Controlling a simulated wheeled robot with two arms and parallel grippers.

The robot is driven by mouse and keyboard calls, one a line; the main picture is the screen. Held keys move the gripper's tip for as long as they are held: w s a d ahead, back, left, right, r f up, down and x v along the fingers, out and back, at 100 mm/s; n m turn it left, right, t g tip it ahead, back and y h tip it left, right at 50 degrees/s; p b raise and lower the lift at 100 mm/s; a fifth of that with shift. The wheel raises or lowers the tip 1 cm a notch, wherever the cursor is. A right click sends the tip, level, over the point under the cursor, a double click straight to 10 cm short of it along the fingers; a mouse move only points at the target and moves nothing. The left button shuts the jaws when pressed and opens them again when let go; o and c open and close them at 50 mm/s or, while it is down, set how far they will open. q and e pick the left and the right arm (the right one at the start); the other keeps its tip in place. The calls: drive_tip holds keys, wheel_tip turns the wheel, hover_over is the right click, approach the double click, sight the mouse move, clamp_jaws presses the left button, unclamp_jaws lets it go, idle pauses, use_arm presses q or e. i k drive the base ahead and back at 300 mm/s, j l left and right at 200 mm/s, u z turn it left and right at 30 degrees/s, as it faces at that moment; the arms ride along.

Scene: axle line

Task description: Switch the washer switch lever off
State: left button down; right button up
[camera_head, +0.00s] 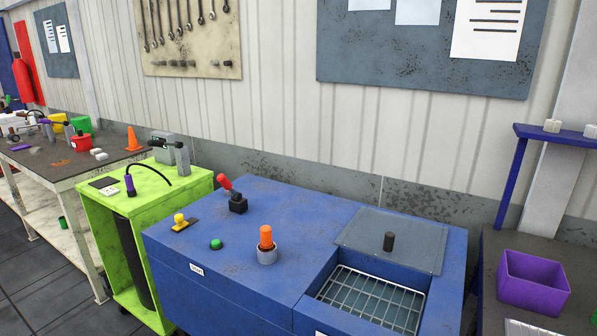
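The blue washer (290,215) fills the lower middle of the view. A lever with a red handle (225,183) stands on its top near the back left corner. The handle rises from a black base (238,205) and tilts to the left, toward the back. I cannot tell from its tilt alone whether it is on or off. Neither of my grippers is in view, and nothing touches the lever.
Also on the washer are a yellow knob (180,219), a green button (216,244), an orange handle (266,236) in a grey ring, a grey plate (360,231) and a wire basket (365,300). A green cart (178,190) stands left; a purple bin (535,285) right.

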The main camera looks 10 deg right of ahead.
sight(223, 180)
drive_tip(key=i+j+z, duration=0.3)
drive_tip(key=j+z, duration=0.25)
drive_tip(key=j, duration=0.25)
drive_tip(key=i+j+z, duration=0.1)
drive_tip(key=j+z, duration=0.2)
drive_tip(key=j, duration=0.15)
drive_tip(key=j+z, duration=0.25)
drive_tip(key=j, duration=0.2)
